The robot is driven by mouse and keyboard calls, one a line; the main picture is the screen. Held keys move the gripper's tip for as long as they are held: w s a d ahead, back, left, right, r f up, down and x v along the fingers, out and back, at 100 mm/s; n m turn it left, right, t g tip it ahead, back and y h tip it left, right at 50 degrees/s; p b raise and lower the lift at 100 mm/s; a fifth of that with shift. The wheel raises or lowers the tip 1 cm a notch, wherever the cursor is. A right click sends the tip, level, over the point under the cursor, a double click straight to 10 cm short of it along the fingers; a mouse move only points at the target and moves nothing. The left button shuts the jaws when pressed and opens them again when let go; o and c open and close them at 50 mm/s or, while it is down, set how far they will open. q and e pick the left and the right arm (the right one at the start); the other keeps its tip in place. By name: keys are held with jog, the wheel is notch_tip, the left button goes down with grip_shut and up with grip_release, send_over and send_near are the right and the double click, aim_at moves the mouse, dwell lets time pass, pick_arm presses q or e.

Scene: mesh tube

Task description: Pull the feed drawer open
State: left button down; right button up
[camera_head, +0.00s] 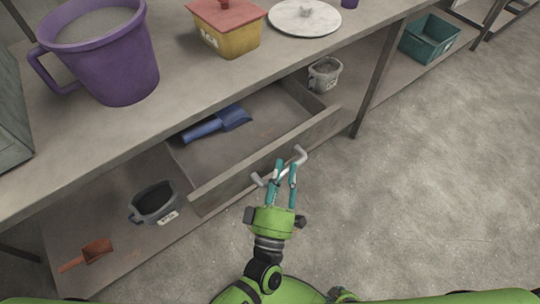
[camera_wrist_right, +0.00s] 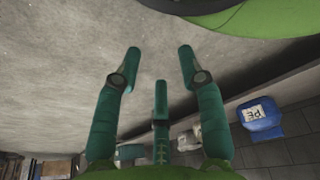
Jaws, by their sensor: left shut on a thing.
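The feed drawer (camera_head: 232,178) under the bench stands pulled out, with its inside showing. A blue scoop (camera_head: 215,124) lies in it towards the back left. On the drawer's front is a light grey bar handle (camera_head: 299,157). My left gripper (camera_head: 282,168) is at the front of the drawer, its teal fingers shut around the middle of the handle. The fingers hide part of the bar. My right gripper (camera_wrist_right: 160,62) shows in the right wrist view, fingers spread and empty, over the floor. It is not seen in the head view.
The bench top (camera_head: 180,82) carries a purple bucket (camera_head: 110,65), a yellow box with a red lid (camera_head: 228,32) and a round pale lid (camera_head: 305,18). The floor (camera_head: 420,180) at right is clear.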

pick_arm(q)
jog(key=shift+s+d, duration=0.85)
jog(key=shift+s, duration=0.3)
jog(key=shift+s+d, duration=0.8)
jog(key=shift+s, duration=0.35)
jog(key=c, duration=1.3)
grip_release()
pick_arm(e)
jog(key=shift+w+a+r, duration=0.1)
jog(key=shift+w+a, duration=0.1)
jog(key=shift+w, duration=0.4)
jog(key=shift+w+a+r, duration=0.1)
jog(key=shift+w+a, duration=0.05)
jog(key=shift+w, duration=0.4)
pick_arm(q)
jog(key=v, duration=1.2)
